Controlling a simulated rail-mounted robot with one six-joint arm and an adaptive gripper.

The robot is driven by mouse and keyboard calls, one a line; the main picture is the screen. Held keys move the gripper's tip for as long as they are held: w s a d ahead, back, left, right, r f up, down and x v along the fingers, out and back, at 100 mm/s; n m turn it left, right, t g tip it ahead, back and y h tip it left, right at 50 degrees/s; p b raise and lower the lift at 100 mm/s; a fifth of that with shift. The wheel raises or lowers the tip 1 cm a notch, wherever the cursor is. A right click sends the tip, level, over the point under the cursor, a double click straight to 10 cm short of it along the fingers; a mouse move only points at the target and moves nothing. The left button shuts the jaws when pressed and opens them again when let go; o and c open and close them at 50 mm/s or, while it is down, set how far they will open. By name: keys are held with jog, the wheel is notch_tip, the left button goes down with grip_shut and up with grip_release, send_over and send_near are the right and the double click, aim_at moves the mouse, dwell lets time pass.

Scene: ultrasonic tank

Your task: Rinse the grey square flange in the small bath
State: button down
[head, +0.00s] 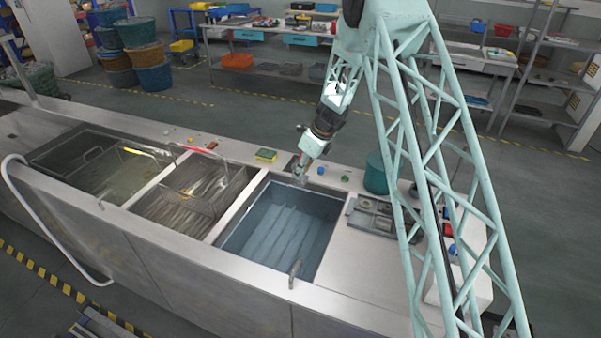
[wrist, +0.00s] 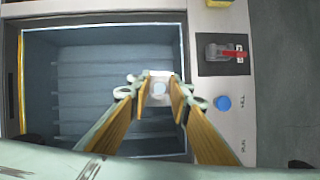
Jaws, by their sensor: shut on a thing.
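My gripper (head: 300,174) is at the far edge of the small bath (head: 222,237) in the head view. In the wrist view my gripper (wrist: 161,98) is shut on the grey square flange (wrist: 159,76), a pale plate with a round centre between the fingertips. The flange appears over the side of the bath (wrist: 75,78) near its rim. The bath is a rectangular blue-grey basin with a ribbed floor. I cannot tell the flange's exact height above the bath. In the head view the flange is too small to make out clearly.
A red-handled valve (wrist: 232,54) and a blue knob (wrist: 222,102) sit on the deck beside the bath. A parts tray (head: 352,212) and a teal bucket (head: 376,176) stand to the right. A wire basket (head: 205,192) and another tank (head: 70,175) are left; a sponge (head: 266,155) lies behind.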

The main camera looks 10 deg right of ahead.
jog(key=shift+r+p, duration=1.8)
jog(key=shift+r, duration=0.7)
